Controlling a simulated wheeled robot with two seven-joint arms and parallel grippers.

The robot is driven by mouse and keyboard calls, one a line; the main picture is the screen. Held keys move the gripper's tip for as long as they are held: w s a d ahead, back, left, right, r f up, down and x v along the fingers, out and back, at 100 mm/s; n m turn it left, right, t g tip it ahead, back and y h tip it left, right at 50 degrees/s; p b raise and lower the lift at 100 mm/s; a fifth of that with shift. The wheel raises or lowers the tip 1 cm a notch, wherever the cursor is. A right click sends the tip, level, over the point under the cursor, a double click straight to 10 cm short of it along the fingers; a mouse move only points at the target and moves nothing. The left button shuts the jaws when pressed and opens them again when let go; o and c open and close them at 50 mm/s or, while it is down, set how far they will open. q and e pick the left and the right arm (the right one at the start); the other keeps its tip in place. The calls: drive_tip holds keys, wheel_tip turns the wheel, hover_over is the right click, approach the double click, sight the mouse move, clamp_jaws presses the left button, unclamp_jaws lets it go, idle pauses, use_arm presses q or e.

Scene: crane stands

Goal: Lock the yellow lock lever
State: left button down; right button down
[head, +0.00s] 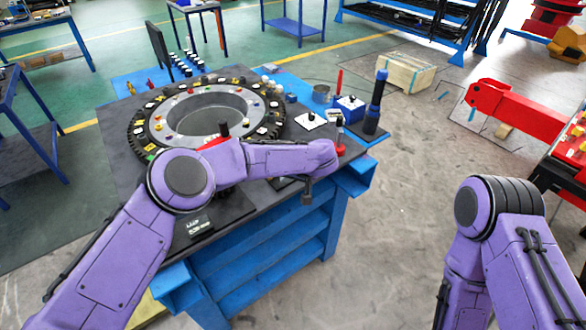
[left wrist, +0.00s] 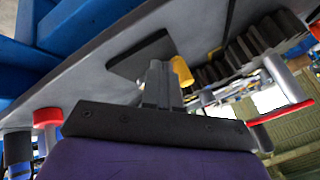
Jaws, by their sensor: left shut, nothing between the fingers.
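A short yellow piece (left wrist: 181,71), which looks like the yellow lock lever, shows in the left wrist view just right of my left gripper's fingertips (left wrist: 157,75). It stands beside a black plate (left wrist: 140,53) on the grey table top. I cannot tell whether the fingers touch it. My left gripper is shut and empty. In the head view my left gripper (head: 307,192) points down near the table's front right edge, and I cannot make out the yellow lever there; my left arm covers part of that area. My right arm shows at the lower right, but its gripper is out of view.
The workbench (head: 115,170) carries a large black toothed ring (head: 137,130) with small parts. A red lever (head: 214,143) with a black knob stands behind my arm.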

use_arm(q)
drive_tip(key=s+b+v, duration=0.1)
drive_tip(key=b+v, duration=0.2)
drive_tip(key=v, duration=0.7)
drive_tip(key=shift+s+a, duration=0.3)
drive_tip(key=shift+s, duration=0.15)
drive_tip(key=shift+a, duration=0.1)
